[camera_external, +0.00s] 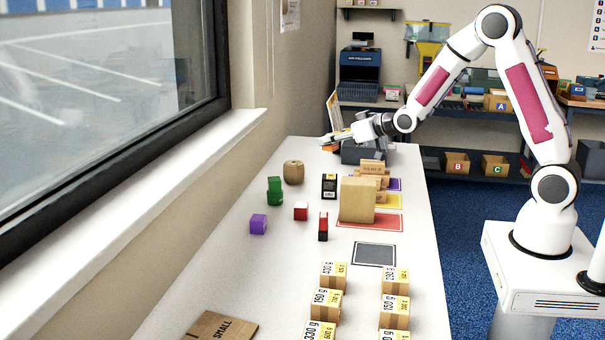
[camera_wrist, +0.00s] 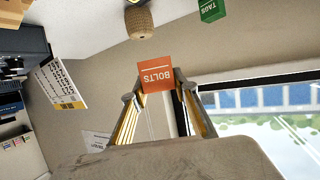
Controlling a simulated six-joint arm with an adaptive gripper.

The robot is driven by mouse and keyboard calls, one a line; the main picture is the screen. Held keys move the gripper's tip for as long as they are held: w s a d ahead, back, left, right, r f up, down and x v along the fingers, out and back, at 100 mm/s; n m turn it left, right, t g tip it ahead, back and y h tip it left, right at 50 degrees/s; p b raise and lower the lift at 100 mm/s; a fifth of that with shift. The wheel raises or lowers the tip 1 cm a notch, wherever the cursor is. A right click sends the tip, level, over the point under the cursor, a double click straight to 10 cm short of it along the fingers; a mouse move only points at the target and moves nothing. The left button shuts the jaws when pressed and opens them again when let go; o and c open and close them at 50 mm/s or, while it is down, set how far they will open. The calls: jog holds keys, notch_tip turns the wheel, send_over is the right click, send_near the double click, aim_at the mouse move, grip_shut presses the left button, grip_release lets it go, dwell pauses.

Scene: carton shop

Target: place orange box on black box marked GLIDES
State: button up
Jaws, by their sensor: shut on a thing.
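My gripper (camera_wrist: 157,88) is shut on an orange box (camera_wrist: 155,76) marked BOLTS, held between its fingertips in the wrist view. In the external view my gripper (camera_external: 331,140) is at the far end of the white table, with a bit of orange (camera_external: 329,148) showing under it. A dark box with a yellow and white label (camera_external: 329,186) lies nearer on the table, apart from my gripper. A small red-and-black stack (camera_external: 323,235) stands closer still, its lower part black. No GLIDES marking is readable, so I cannot tell which is that box.
Around the table are a twine roll (camera_external: 293,172), green boxes (camera_external: 274,190), a purple box (camera_external: 258,224) and a red box (camera_external: 301,211). A tall tan carton (camera_external: 357,200) stands right of them. Weighted cartons (camera_external: 333,275) are in front. The left table strip is clear.

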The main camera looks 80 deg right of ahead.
send_over(330, 176)
jog(key=shift+a+f, duration=0.2)
jog(key=shift+f, duration=2.25)
jog(key=shift+f, duration=0.1)
jog(key=shift+f, duration=1.8)
jog(key=shift+f, duration=0.15)
jog(key=o, duration=1.2)
jog(key=shift+r, duration=0.2)
jog(key=shift+v, duration=6)
jog(key=shift+r, duration=0.15)
